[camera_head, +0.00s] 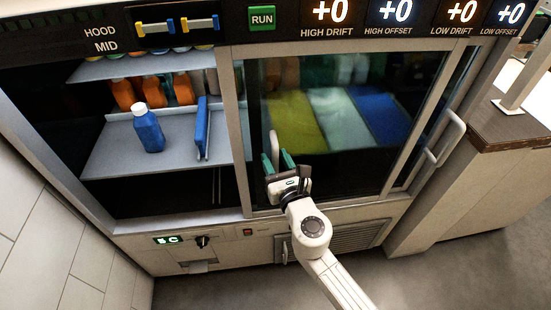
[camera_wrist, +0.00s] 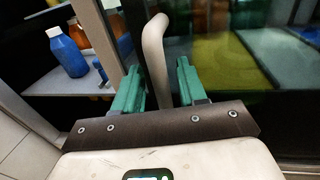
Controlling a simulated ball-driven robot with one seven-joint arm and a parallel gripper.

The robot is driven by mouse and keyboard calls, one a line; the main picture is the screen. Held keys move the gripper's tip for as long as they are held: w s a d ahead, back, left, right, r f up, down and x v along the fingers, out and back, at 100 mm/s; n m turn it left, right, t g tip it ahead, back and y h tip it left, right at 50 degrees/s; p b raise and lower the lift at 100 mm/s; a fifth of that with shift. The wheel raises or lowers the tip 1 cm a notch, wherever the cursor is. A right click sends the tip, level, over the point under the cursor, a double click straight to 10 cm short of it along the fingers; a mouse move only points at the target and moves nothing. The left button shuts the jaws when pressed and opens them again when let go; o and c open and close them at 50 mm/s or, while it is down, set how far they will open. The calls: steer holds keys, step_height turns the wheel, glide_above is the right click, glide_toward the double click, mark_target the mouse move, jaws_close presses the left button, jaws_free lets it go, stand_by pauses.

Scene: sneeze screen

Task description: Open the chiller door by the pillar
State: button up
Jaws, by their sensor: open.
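The chiller (camera_head: 190,226) has a dark glass sliding door (camera_head: 340,110) on its right part, with a pale upright bar handle (camera_head: 274,143) near the door's left edge. The chiller's left part stands uncovered, with shelves showing. My gripper (camera_head: 278,164) is at this handle, its green fingers apart. In the wrist view, the handle (camera_wrist: 155,48) rises between the two fingers (camera_wrist: 158,85), with visible gaps on both sides. The lower end of the handle is hidden behind my gripper. A second pale handle (camera_head: 446,138) is on the chiller's right side.
A blue bottle (camera_head: 148,130) and a blue upright board (camera_head: 201,126) stand on the middle shelf (camera_head: 105,160), with orange bottles (camera_head: 122,94) behind. A tiled wall (camera_head: 45,225) borders the left. A counter (camera_head: 500,130) stands at right. The floor (camera_head: 440,275) in front is clear.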

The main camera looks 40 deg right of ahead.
steer(key=b+v, duration=0.1)
steer(key=v, duration=0.9)
steer(key=shift+b, duration=0.35)
steer(key=s+d+f+m+g+h, duration=0.1)
steer(key=s+d+f+m+g, duration=0.3)
steer(key=m, duration=0.6)
steer(key=s+d+f+m+g+h, duration=0.15)
steer(key=s+d+m+g, duration=0.3)
steer(key=m, duration=0.55)
steer(key=s+a+f+m+g+y, duration=0.7)
steer(key=s+a+f+m+y, duration=0.1)
steer(key=a+f+m+y, duration=0.2)
steer(key=shift+s+a+f+m, duration=0.35)
steer(key=shift+s+a+m, duration=0.05)
steer(key=shift+a+m, duration=0.35)
